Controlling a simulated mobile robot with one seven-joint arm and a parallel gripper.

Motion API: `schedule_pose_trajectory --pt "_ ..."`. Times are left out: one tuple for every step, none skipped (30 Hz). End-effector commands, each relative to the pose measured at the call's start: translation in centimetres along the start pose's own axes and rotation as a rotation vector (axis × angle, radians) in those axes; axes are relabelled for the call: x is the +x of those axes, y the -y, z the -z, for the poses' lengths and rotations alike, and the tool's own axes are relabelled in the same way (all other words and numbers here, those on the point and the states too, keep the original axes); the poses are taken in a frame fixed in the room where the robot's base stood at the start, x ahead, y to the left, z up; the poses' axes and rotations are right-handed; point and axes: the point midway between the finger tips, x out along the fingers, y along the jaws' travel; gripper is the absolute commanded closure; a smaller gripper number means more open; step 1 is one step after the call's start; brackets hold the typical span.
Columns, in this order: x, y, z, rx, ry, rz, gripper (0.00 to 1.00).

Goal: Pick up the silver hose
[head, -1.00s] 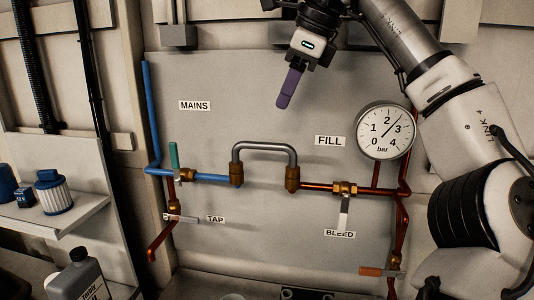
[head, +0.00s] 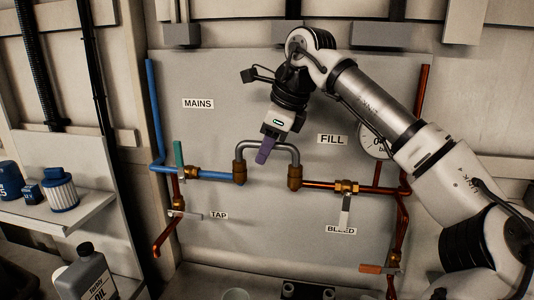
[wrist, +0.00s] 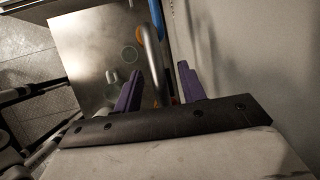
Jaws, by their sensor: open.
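The silver hose (head: 240,152) is a grey U-shaped loop joining two brass fittings on the wall panel, its bend upward. My gripper (head: 262,158) hangs in front of the loop in the head view, pointing down, and hides part of its top. In the wrist view the hose (wrist: 151,48) runs down into the gap between the two purple fingers of my open gripper (wrist: 160,72). No clear contact with either finger shows there. The hose's lower part is hidden behind the gripper body.
The blue mains pipe (head: 152,110) and copper pipes (head: 325,188) flank the hose. A green-handled valve (head: 179,154), the bleed valve (head: 346,203) and a gauge (head: 372,143), partly behind my arm, are close by. Clear cups (wrist: 129,54) stand on a metal surface below.

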Motion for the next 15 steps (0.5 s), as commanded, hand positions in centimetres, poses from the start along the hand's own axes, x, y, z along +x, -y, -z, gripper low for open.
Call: schedule_pose_trajectory --pt "0.11 0.01 0.01 0.000 0.000 0.000 0.59" --pt "0.13 0.01 0.02 0.000 0.000 0.001 0.59" --pt "0.14 0.01 0.02 0.000 0.000 0.001 0.59" --pt "0.14 0.01 0.02 0.000 0.000 0.001 0.59" --pt "0.13 0.01 0.02 0.000 0.000 0.001 0.59" --pt "0.13 0.01 0.02 0.000 0.000 0.001 0.59" --pt "0.12 0.01 0.02 0.000 0.000 0.001 0.63" --pt "0.12 0.00 0.02 0.000 0.000 0.001 0.67" --pt "0.12 0.00 0.02 0.000 0.000 0.001 0.72" --pt "0.11 0.00 0.01 0.000 0.000 0.001 0.76" --pt "0.11 0.00 0.01 0.000 0.000 0.000 0.80" --pt "0.10 0.00 0.01 0.000 0.000 0.000 0.86" --pt "0.10 0.00 0.01 0.000 0.000 0.000 0.89" --pt "0.10 0.00 0.01 0.000 0.000 0.000 0.93" --pt "0.10 0.00 0.01 0.000 0.000 0.000 0.99"
